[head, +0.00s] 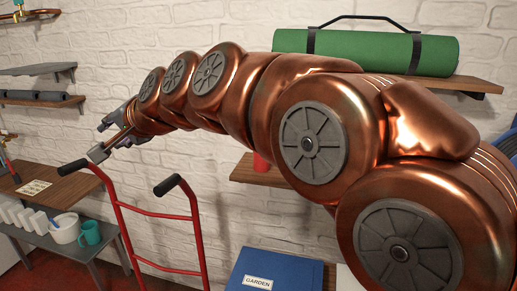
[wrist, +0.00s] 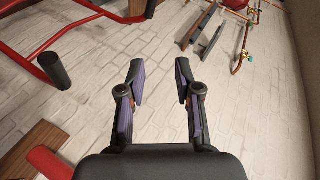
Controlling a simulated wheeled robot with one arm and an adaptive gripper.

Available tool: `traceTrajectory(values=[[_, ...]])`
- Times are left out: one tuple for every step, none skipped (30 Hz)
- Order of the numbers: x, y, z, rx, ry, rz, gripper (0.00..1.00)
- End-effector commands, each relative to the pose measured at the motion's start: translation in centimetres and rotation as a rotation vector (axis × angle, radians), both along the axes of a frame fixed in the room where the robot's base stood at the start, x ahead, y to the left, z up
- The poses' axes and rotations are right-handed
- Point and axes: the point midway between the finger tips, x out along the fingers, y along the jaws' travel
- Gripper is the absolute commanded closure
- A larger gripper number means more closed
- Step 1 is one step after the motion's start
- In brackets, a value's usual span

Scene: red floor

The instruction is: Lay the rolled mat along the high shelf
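The rolled mat (head: 385,52) is green, with two black straps and a black carry handle on top. In the head view it lies lengthwise along the high wooden shelf (head: 468,83) at the upper right; my arm hides part of the shelf and the mat's lower edge. My gripper (head: 103,136) is far to the left of the mat, apart from it, in front of the white brick wall. In the wrist view my gripper (wrist: 159,72) has its two purple-padded fingers spread, with only wall between them. The mat is not in the wrist view.
A red hand truck (head: 157,214) with black grips stands below my gripper. A side table (head: 60,240) holds white cups, a white pot and a teal mug (head: 89,233). A blue GARDEN box (head: 275,268) is at the bottom. Grey and wooden shelves (head: 38,69) hang at left.

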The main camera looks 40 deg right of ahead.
Motion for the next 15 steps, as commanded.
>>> traceTrajectory(values=[[-2.1,0.4,-3.4,-0.085,0.069,0.053,0.66],[-3.4,0.5,-5.5,-0.138,0.111,0.089,0.66],[-5.2,0.6,-8.2,-0.205,0.169,0.137,0.66],[-6.7,0.6,-10.3,-0.255,0.215,0.175,0.66],[-8.3,0.4,-12.2,-0.303,0.258,0.212,0.66],[-10.4,0.1,-14.5,-0.363,0.317,0.263,0.66],[-12.1,-0.2,-16.3,-0.407,0.36,0.301,0.66],[-14.0,-0.5,-18.1,-0.447,0.409,0.343,0.66],[-16.3,-1.1,-20.1,-0.501,0.468,0.395,0.66],[-18.2,-1.6,-21.6,-0.537,0.516,0.436,0.66],[-20.1,-2.2,-23.1,-0.571,0.565,0.477,0.66],[-22.6,-2.9,-24.7,-0.614,0.621,0.528,0.66],[-24.4,-3.6,-25.7,-0.643,0.665,0.567,0.66],[-26.1,-4.2,-26.7,-0.669,0.705,0.603,0.66],[-28.3,-4.9,-27.8,-0.695,0.758,0.65,0.66]])
